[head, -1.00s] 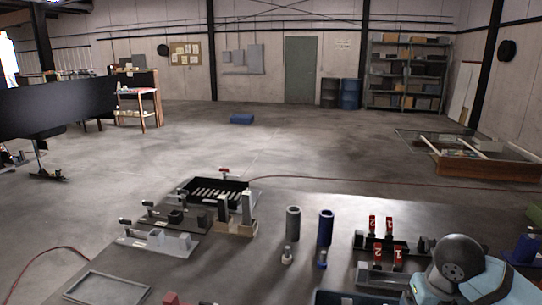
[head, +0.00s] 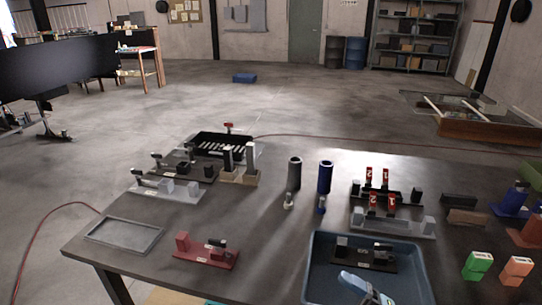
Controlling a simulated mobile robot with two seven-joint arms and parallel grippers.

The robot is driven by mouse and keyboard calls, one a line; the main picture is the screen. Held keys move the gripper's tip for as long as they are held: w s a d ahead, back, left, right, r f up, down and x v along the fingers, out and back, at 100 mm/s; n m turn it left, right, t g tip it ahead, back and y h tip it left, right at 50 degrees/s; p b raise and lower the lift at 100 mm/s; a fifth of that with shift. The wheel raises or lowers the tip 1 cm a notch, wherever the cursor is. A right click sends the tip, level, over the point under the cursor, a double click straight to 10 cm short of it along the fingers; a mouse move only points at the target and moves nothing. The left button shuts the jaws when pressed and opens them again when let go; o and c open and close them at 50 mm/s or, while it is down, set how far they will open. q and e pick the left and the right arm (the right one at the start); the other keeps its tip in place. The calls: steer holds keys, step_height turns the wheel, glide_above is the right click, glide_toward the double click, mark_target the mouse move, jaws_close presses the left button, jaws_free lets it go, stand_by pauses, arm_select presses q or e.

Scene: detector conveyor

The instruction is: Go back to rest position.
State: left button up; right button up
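Neither of my grippers can be made out in the head view. A light blue and grey piece (head: 366,288) shows at the bottom edge, over the blue tray (head: 426,270); it is cut off, and I cannot tell whether it lies in the tray or is part of my arm. The tray also holds a black fixture (head: 362,258). The dark table (head: 285,235) fills the lower part of the view.
On the table are a grey tray (head: 124,234), a red fixture (head: 206,257), a black crate (head: 222,144), two upright cylinders (head: 294,174) (head: 325,178), fixtures with red tags, and green (head: 477,266) and orange (head: 516,270) blocks. The middle front is clear.

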steer(key=d+f+m+t+h, duration=0.5)
steer(key=f+m+t+h, duration=0.35)
steer(key=m, duration=0.45)
steer(key=s+d+f+m+g+h, duration=0.1)
steer(key=s+f+m+g+h, duration=0.4)
steer(key=f, duration=0.3)
steer(key=s+d+f+m+g+h, duration=0.1)
steer(key=s+f+m+g+h, duration=0.25)
steer(key=s+f, duration=0.4)
step_height(320, 180, up, 10)
steer(key=w+t+y+p, duration=0.1)
steer(key=p, duration=1.1)
steer(key=shift+w+d+f, duration=0.25)
steer(key=shift+d, duration=0.05)
